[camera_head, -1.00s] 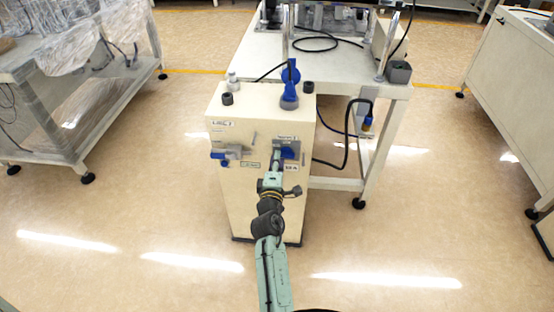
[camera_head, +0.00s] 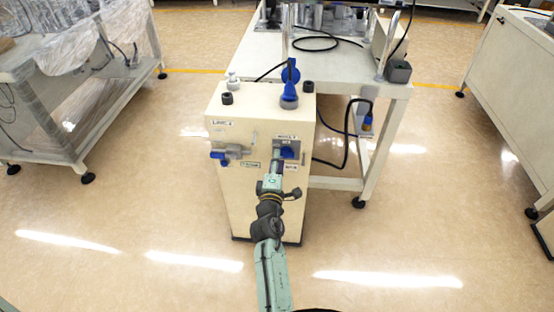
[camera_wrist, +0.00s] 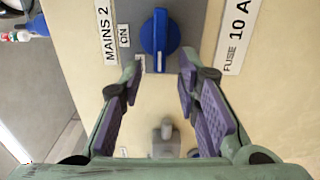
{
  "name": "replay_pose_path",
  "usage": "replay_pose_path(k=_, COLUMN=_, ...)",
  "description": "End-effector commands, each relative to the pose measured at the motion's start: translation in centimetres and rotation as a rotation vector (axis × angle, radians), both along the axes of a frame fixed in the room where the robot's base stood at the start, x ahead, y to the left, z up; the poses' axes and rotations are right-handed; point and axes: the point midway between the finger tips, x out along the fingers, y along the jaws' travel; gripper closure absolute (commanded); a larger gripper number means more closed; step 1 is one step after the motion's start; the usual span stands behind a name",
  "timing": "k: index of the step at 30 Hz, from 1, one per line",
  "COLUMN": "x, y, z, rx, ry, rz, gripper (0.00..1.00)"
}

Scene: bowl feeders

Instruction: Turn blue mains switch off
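The blue mains switch (camera_wrist: 160,38) is a rotary knob on a grey plate, its long grip upright in the wrist view. A small "ON" label and a "MAINS 2" label are left of it. My gripper (camera_wrist: 160,78) is open and empty, its purple-padded fingers on either side of the line to the knob, tips just below it in the picture. No contact with the knob shows. In the head view my gripper (camera_head: 277,163) is at the front of the cream cabinet (camera_head: 232,190), just below the blue switch (camera_head: 288,153), which it partly covers.
A grey and blue valve-like fitting (camera_head: 229,154) sits left on the same cabinet face. Blue connectors (camera_head: 289,95) stand on the cabinet top. A white table (camera_head: 340,80) stands behind, with a hanging black cable (camera_head: 346,135). The floor around the cabinet front is clear.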

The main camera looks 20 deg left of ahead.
Motion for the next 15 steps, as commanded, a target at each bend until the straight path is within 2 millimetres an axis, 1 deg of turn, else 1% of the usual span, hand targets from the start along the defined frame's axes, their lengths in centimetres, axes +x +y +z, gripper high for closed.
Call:
replay_pose_path(k=3, x=-2.0, y=-0.6, z=-0.1, rx=0.000, ry=0.002, rz=0.000, gripper=0.70)
replay_pose_path(k=9, x=-5.0, y=-1.5, z=-0.1, rx=-0.001, ry=0.002, rz=0.000, gripper=0.70)
replay_pose_path(k=12, x=-5.8, y=-1.7, z=0.0, rx=0.000, ry=0.001, rz=0.000, gripper=0.70)
replay_pose_path(k=15, x=-6.2, y=-1.8, z=0.0, rx=0.000, ry=-0.001, rz=0.000, gripper=0.70)
